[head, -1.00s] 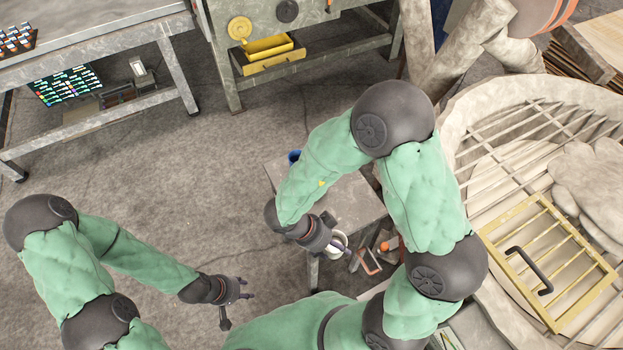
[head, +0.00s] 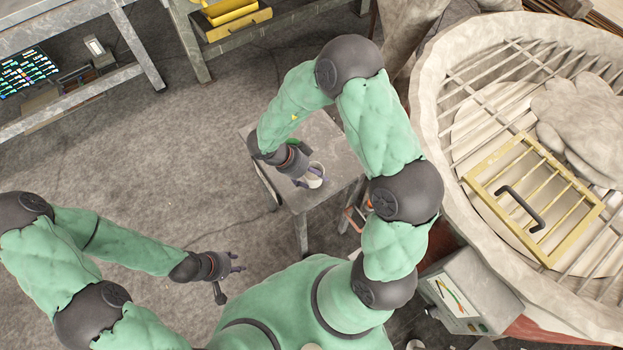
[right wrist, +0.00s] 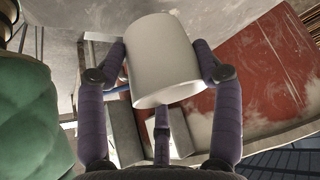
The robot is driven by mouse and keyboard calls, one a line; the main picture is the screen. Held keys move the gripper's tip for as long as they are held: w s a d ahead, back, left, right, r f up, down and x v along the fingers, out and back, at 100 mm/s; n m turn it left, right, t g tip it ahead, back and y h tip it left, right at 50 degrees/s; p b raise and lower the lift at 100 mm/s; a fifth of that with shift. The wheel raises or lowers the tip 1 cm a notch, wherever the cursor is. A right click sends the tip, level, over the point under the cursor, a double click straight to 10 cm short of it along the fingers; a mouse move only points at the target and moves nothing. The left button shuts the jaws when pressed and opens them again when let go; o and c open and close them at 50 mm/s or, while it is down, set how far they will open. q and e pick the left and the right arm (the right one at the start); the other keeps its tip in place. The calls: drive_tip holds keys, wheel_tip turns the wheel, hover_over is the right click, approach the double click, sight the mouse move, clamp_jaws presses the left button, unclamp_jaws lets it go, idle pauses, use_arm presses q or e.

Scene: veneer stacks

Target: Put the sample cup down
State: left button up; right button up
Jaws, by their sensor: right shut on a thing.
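The white sample cup (head: 315,173) is in my right gripper (head: 307,180), over the top of a small grey table (head: 342,158) in the head view. In the right wrist view the cup (right wrist: 164,60) sits between the purple fingers of my right gripper (right wrist: 165,75), which touch it on both sides. I cannot tell whether the cup touches the tabletop. My left gripper (head: 236,276) is empty, with its fingers apart, over bare floor at the lower middle of the head view.
A green thing (head: 292,142) shows partly behind my right wrist on the small table. A large round bin with a grate (head: 440,110) stands at the right. A control box (head: 465,290) is at the lower right. A workbench (head: 60,60) is at upper left. Open floor lies between.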

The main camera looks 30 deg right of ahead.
sight(312, 179)
drive_tip(key=shift+w+d+f, duration=0.15)
drive_tip(key=shift+w+f, duration=0.1)
drive_tip(key=shift+f, duration=0.1)
drive_tip(key=f+b, duration=0.2)
drive_tip(key=f, duration=0.1)
drive_tip(key=shift+w+f, duration=0.2)
drive_tip(key=shift+f, duration=0.1)
drive_tip(key=shift+r, duration=0.1)
drive_tip(key=o, duration=1.2)
